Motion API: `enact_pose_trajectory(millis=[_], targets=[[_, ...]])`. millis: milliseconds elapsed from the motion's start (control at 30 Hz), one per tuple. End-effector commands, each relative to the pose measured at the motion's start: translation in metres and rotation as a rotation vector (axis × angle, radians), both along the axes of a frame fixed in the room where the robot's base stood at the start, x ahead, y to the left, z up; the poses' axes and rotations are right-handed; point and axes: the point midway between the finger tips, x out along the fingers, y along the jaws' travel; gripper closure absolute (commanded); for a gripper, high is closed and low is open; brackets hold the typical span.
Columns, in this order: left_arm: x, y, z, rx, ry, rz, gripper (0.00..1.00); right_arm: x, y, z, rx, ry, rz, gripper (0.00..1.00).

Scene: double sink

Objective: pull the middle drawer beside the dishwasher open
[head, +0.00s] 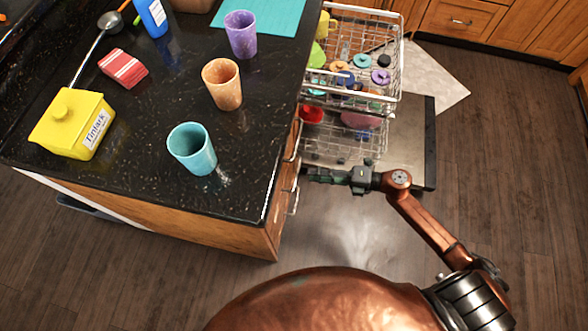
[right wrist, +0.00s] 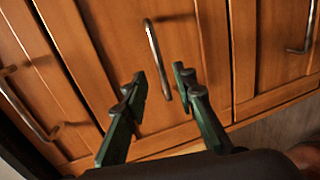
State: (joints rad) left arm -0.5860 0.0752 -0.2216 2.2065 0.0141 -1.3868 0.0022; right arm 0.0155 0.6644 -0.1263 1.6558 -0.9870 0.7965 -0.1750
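The wooden drawer fronts below the counter show edge-on in the head view, with metal handles on them. In the right wrist view three drawer fronts show, turned on their side; the middle drawer (right wrist: 115,40) has a curved metal handle (right wrist: 155,55) and looks shut. My right gripper (head: 308,174) is in front of these drawers, beside the open dishwasher (head: 430,150). In the right wrist view its two fingers (right wrist: 160,82) are open, one on each side of the middle handle's end. I cannot tell whether they touch it. My left gripper is not in view.
The dishwasher's racks (head: 385,55) are pulled out, with dishes in them, close behind my right gripper. Cups, a yellow box (head: 62,128) and a ladle stand or lie on the black counter (head: 130,190). The wooden floor (head: 510,190) to the right is clear.

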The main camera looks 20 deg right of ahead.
Motion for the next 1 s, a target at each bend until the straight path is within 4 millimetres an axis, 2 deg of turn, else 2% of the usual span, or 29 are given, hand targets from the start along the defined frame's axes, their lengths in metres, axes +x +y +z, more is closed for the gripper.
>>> enact_pose_trajectory(millis=[333, 533, 867, 1000], targets=[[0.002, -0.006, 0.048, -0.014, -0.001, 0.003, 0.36, 0.027, 0.039, -0.012, 0.003, 0.001, -0.003, 0.74], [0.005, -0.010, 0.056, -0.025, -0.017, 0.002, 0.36, 0.038, 0.055, -0.015, 0.002, 0.001, -0.004, 0.74], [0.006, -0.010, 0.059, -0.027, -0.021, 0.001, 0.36, 0.040, 0.057, -0.014, 0.003, 0.002, -0.005, 0.74], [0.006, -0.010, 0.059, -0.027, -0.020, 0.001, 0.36, 0.040, 0.057, -0.014, 0.003, 0.002, -0.005, 0.84]])
